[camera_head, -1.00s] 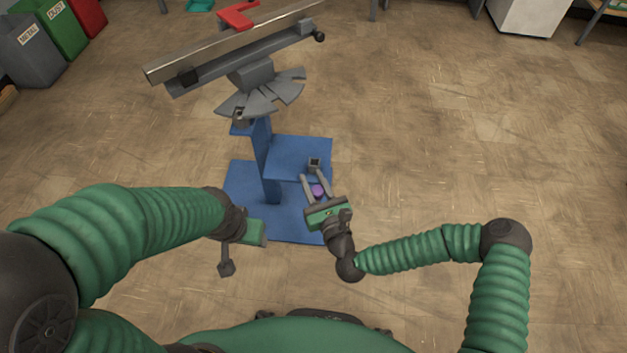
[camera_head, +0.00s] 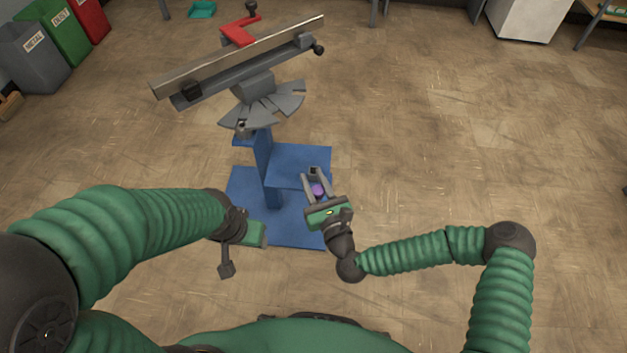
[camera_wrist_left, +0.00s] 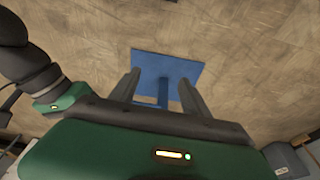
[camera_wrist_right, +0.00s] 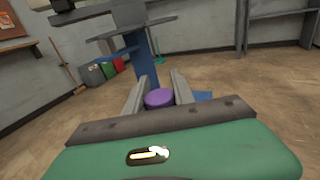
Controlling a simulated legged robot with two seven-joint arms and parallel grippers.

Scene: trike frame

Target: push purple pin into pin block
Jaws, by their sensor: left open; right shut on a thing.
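The purple pin (camera_head: 318,190) sits between the fingers of my right gripper (camera_head: 314,174), which is shut on it. It also shows between the fingers in the right wrist view (camera_wrist_right: 159,97). The grey pin block (camera_head: 313,170), with a dark opening, is at the right side of the blue stand's shelf (camera_head: 292,160), at my right fingertips. Whether the pin touches the block cannot be told. My left gripper (camera_wrist_left: 160,78) is open and empty above the blue base. In the head view its green hand (camera_head: 254,233) shows but its fingers are hidden.
The blue stand (camera_head: 245,192) carries a grey fan-shaped plate (camera_head: 268,107) and a tilted long metal rail (camera_head: 240,65) with a red clamp (camera_head: 238,33). Bins (camera_head: 60,38) stand at the back left. The floor on the right is clear.

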